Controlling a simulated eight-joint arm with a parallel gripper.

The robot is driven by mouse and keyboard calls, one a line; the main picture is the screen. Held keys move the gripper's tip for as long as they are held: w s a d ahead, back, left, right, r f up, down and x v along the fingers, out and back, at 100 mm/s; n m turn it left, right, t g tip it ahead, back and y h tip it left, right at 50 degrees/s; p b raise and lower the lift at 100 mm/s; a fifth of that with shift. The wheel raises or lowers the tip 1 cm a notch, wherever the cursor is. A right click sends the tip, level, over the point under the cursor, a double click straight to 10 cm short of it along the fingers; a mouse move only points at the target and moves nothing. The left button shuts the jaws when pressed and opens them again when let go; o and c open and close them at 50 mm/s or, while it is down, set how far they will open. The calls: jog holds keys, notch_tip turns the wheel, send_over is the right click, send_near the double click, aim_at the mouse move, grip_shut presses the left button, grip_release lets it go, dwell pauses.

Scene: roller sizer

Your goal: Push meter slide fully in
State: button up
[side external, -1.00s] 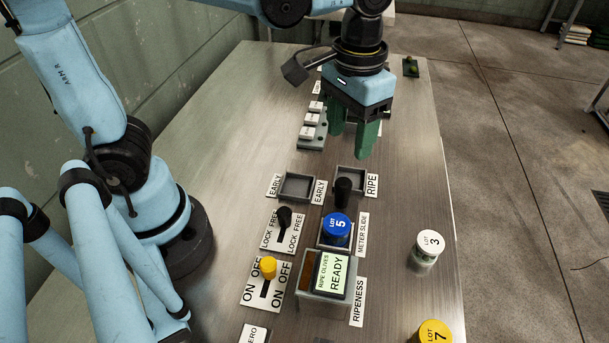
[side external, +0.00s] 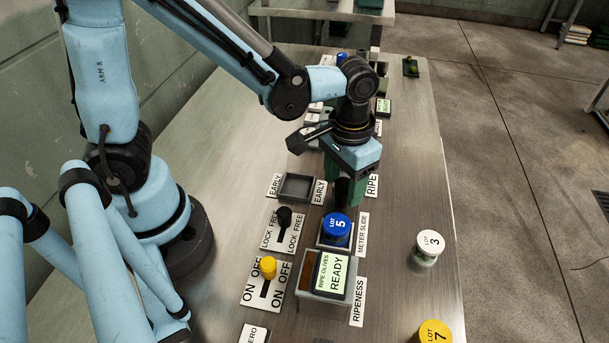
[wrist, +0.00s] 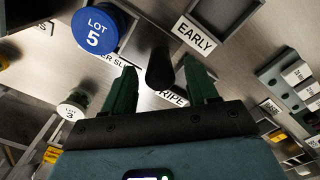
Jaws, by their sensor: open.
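The meter slide has a black upright knob (side external: 341,190), with its METER SLIDE label (side external: 362,234) lower down. A blue-capped LOT 5 jar (side external: 336,227) stands in the slide's frame, on the near side of the knob. My gripper (side external: 343,180) is open, with green fingers pointing down around the knob's position. In the wrist view the knob (wrist: 160,68) shows between the two fingertips of my gripper (wrist: 159,66), apparently with gaps on both sides. I cannot tell whether either finger touches it. The RIPE tray behind the knob is mostly hidden by my gripper.
The EARLY tray (side external: 295,187) is to the left. The LOCK FREE lever (side external: 284,216) and the yellow ON OFF knob (side external: 268,267) stand lower left. The RIPE OLIVES READY display (side external: 331,273) is in front. A white LOT 3 jar (side external: 429,247) stands right, with bare table around it.

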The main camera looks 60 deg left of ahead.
jog(key=shift+f, duration=0.55)
jog(key=shift+c, duration=0.3)
grip_shut()
